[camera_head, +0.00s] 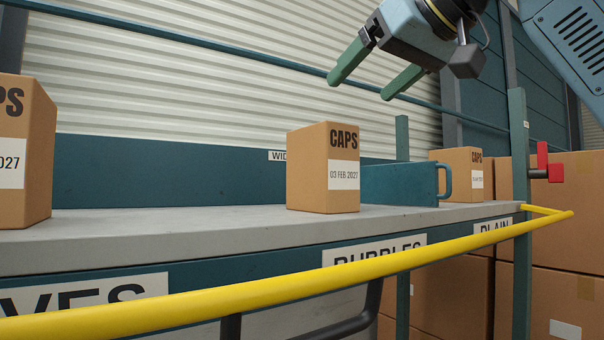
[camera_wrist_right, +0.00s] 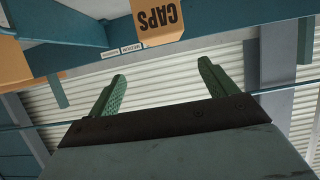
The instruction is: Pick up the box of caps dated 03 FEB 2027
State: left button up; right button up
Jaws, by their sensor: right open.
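The caps box dated 03 FEB 2027 (camera_head: 308,170) stands upright on the grey shelf (camera_head: 170,222), in the middle of the head view. Its face shows CAPS above a white date label. My right gripper (camera_head: 372,88) is above the box and to its right, with its green fingers spread and nothing between them. In the right wrist view the open fingers (camera_wrist_right: 160,82) point toward a caps box (camera_wrist_right: 158,20), seen upside down at the top edge and apart from them. My left gripper is not in view.
Another caps box (camera_head: 25,150) stands at the left edge, its label partly cut off. A third box (camera_head: 457,170) stands at the right, behind a blue handled divider (camera_head: 400,185). A yellow rail (camera_head: 300,288) runs along the shelf front. Large cartons (camera_head: 565,215) are stacked at the right.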

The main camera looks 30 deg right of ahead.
aim_at(321, 130)
jog(key=x, duration=0.2)
jog(key=p+x, duration=0.1)
jog(key=x, duration=0.4)
jog(key=shift+a+f+p, duration=0.15)
jog(key=shift+f+p, duration=0.2)
jog(key=x, duration=0.1)
jog(key=p+x, duration=0.1)
jog(key=x, duration=0.1)
jog(key=shift+a+f, duration=0.25)
jog(key=shift+f, duration=0.05)
jog(key=shift+w+f, duration=0.25)
jog(key=shift+w, duration=0.35)
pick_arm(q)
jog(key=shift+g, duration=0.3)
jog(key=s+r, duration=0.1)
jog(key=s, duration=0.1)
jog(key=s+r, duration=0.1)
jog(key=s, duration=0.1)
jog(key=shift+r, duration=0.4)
pick_arm(e)
jog(key=shift+c, duration=0.5)
jog(key=c, duration=1.5)
